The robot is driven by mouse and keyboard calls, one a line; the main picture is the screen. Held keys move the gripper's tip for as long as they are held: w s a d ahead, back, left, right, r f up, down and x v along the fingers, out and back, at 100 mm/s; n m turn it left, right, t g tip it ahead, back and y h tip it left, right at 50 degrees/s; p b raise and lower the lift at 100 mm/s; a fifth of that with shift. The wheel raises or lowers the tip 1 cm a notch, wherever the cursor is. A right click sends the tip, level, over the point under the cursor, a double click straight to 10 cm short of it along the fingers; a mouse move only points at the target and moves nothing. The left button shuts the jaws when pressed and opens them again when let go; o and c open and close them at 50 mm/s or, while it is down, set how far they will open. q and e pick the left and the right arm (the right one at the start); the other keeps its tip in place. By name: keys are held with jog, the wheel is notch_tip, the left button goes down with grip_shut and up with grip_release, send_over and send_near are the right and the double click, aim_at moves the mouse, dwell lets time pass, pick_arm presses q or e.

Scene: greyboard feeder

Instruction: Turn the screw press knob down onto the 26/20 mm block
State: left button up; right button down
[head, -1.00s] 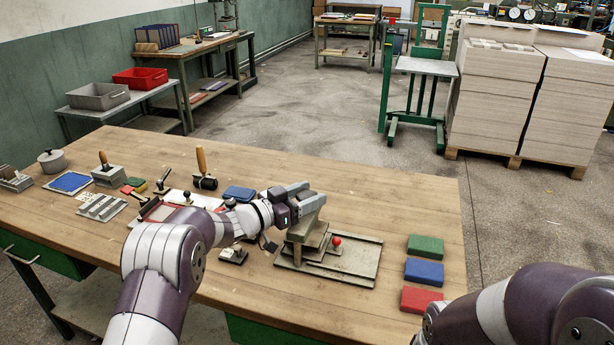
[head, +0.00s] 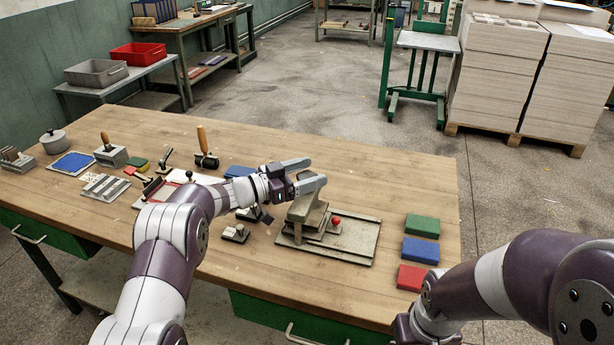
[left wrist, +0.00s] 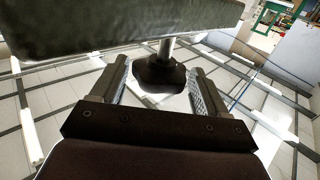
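The grey-green screw press (head: 303,209) stands on the table, on a flat grey base plate (head: 352,243). A red ball (head: 335,222) shows low beside it. My left gripper (head: 307,172) is at the top of the press in the head view. In the left wrist view a dark round knob (left wrist: 160,73) on a bright shaft lies between my left gripper's two fingers (left wrist: 160,84). The fingers are open, with a gap on each side of the knob. I cannot pick out the 26/20 mm block. My right gripper is out of view; only my right arm shows at lower right.
Green (head: 422,226), blue (head: 420,250) and red (head: 411,277) blocks lie right of the press. Several hand tools, a roller (head: 205,150) and a blue pad (head: 73,163) lie to the left. The table's back right is clear.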

pick_arm(q)
jog(key=shift+f, duration=0.2)
jog(key=shift+s+a, duration=0.15)
jog(key=shift+a, duration=0.1)
jog(key=v, duration=1.2)
jog(key=a+r+n+t+y+p, duration=0.55)
jog(key=n+y, duration=0.25)
jog(key=y, duration=0.3)
jog(key=s+f+n+g+y+p, duration=0.1)
jog(key=s+g, duration=0.3)
jog(key=s, duration=0.6)
jog(key=s+a+f+n+g+y+p, duration=0.1)
jog(key=s+g, duration=0.3)
jog(key=s, duration=0.7)
jog(key=s+f+n+g+y+p, duration=0.1)
jog(key=s+f+n+g+y, duration=0.1)
jog(key=s, duration=0.9)
jog(key=shift+s+a+f+n+g+y+p, duration=0.2)
jog(key=shift+f+n+g+y+p, duration=0.15)
jog(key=shift+f+g+y, duration=0.55)
jog(key=shift+w+r, duration=0.1)
